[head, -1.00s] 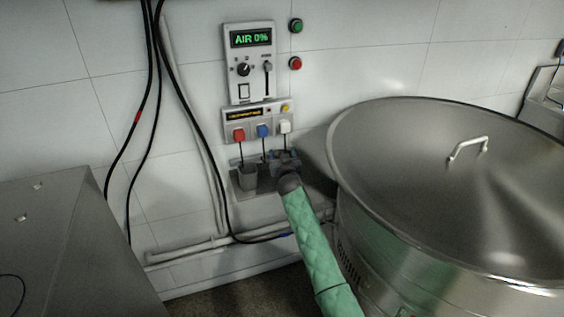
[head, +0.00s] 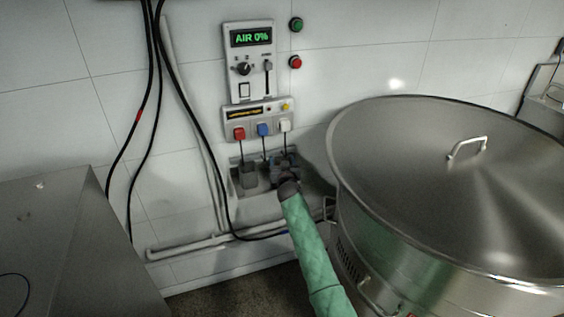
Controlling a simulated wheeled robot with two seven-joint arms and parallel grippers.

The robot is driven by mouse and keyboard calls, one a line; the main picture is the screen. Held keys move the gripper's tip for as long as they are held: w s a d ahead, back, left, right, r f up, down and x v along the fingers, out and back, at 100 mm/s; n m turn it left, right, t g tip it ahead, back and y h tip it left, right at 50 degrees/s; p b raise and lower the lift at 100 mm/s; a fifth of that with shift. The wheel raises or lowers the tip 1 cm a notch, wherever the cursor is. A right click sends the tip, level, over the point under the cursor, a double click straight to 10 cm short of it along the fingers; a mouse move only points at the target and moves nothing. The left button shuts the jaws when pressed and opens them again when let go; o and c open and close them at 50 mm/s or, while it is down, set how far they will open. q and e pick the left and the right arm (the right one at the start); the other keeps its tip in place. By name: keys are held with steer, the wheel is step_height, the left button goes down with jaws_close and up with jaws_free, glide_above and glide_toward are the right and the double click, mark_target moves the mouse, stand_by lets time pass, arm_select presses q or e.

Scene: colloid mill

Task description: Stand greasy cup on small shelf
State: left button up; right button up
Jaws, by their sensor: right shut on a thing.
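The small shelf (head: 265,192) is a grey ledge low on the wall, under the socket panel. My right gripper (head: 283,166) is at the right part of the shelf, its arm in a green sleeve coming up from below. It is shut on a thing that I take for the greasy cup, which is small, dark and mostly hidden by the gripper. I cannot tell whether the held thing touches the shelf. A grey cup-like container (head: 248,176) stands on the shelf to the left, apart from the gripper. My left gripper is not in view.
A large lidded steel vessel (head: 420,180) stands close on the right. Black cables (head: 150,120) and a pipe (head: 190,245) run left. A steel cabinet (head: 75,240) stands at left.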

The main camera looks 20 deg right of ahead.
steer(key=o, duration=0.8)
steer(key=shift+o, duration=1.1)
steer(key=shift+r, duration=0.1)
